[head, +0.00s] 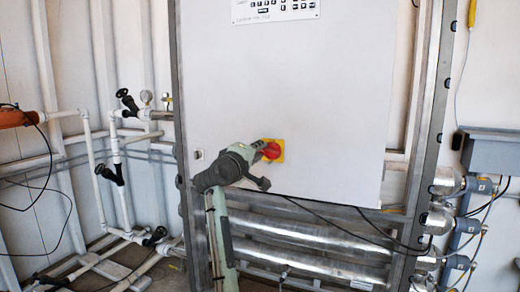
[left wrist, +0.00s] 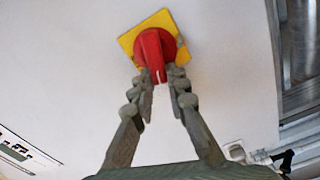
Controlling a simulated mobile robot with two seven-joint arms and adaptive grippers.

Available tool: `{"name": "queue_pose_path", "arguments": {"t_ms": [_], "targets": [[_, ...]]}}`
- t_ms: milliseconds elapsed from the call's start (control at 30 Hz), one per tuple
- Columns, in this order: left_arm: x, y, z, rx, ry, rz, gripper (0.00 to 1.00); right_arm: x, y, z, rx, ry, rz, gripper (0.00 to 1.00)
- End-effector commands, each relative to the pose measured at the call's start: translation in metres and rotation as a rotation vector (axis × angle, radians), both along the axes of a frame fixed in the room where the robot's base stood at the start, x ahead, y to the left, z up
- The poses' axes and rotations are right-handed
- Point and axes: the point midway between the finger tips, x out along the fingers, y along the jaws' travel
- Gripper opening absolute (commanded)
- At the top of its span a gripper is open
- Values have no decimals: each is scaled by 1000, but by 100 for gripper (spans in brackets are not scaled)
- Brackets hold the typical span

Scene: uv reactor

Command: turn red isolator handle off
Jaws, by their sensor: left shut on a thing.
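The red isolator handle (head: 271,150) sits on a yellow square plate (head: 279,156) on the front of the white cabinet. My left gripper (head: 262,146) reaches it from the left and partly covers it in the head view. In the left wrist view the red handle (left wrist: 154,52) shows on the yellow plate (left wrist: 128,42). The fingertips of my left gripper (left wrist: 160,82) lie on both sides of the handle's lower end, shut on it. My right gripper is not in view.
The white cabinet door (head: 330,80) stands in a grey metal frame (head: 440,60). Shiny metal cylinders (head: 300,235) lie below it. White pipes with black valves (head: 125,100) are at the left, and a grey box (head: 490,150) is on the right wall.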

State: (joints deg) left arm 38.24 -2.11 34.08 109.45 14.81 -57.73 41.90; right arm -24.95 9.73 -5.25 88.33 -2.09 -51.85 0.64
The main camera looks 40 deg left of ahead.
Motion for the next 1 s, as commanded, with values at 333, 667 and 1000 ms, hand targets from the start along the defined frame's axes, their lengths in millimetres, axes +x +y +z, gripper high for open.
{"name": "queue_pose_path", "arguments": {"t_ms": [333, 667, 1000], "targets": [[0, 1, -6, -225, -54, -1, 0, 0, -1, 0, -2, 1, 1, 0], [0, 1, -9, -310, -74, -1, 0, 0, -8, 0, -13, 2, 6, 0], [0, 1, -9, -318, -76, -1, 0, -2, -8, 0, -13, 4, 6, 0]]}}
